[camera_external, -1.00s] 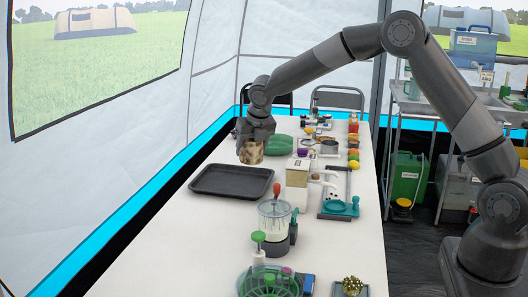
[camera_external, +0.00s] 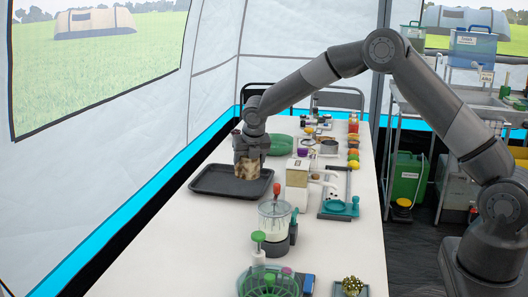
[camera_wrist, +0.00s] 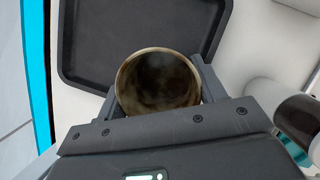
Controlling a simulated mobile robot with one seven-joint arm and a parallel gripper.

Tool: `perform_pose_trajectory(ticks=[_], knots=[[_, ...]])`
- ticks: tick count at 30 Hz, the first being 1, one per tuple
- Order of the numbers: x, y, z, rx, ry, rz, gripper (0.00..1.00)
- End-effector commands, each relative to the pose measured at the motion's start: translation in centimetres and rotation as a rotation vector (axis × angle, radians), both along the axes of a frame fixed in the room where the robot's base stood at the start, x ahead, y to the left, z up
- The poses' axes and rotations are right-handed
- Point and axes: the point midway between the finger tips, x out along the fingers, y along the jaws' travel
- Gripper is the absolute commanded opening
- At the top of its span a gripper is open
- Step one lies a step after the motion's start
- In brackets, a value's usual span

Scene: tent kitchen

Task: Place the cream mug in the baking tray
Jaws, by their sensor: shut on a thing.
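The cream mug (camera_external: 247,168) has brown mottling and is held upright between the fingers of my gripper (camera_external: 249,154). In the external view the mug overlaps the back right part of the dark baking tray (camera_external: 212,189); I cannot tell whether it touches the tray floor. In the wrist view I look down into the open mouth of the mug (camera_wrist: 158,80), with a finger of my gripper (camera_wrist: 160,98) on each side. The baking tray (camera_wrist: 80,45) lies beyond the mug there and looks empty otherwise. The mug's base is hidden in the wrist view.
A cream dispenser-like box (camera_external: 297,178) stands right of the tray. A clear blender-like jar (camera_external: 274,222) is nearer the front. Green objects (camera_external: 281,145) lie behind the mug. The white table (camera_external: 165,240) is bare at front left.

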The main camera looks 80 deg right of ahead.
Motion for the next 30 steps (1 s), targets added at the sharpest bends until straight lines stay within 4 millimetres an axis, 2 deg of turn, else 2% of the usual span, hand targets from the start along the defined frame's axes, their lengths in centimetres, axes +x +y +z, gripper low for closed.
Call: perform_pose_trajectory(ticks=[5,13,24,25,30], knots=[[0.7,0.5,-0.8,0.0,0.0,0.0,0.4],[0.6,0.5,-4.3,0.0,0.002,0.0,0.4],[0.7,0.5,-4.7,0.0,0.0,0.0,0.4],[0.7,0.5,-4.8,0.0,0.0,0.0,0.64],[0.7,0.5,-4.7,0.0,0.0,0.0,0.78]])
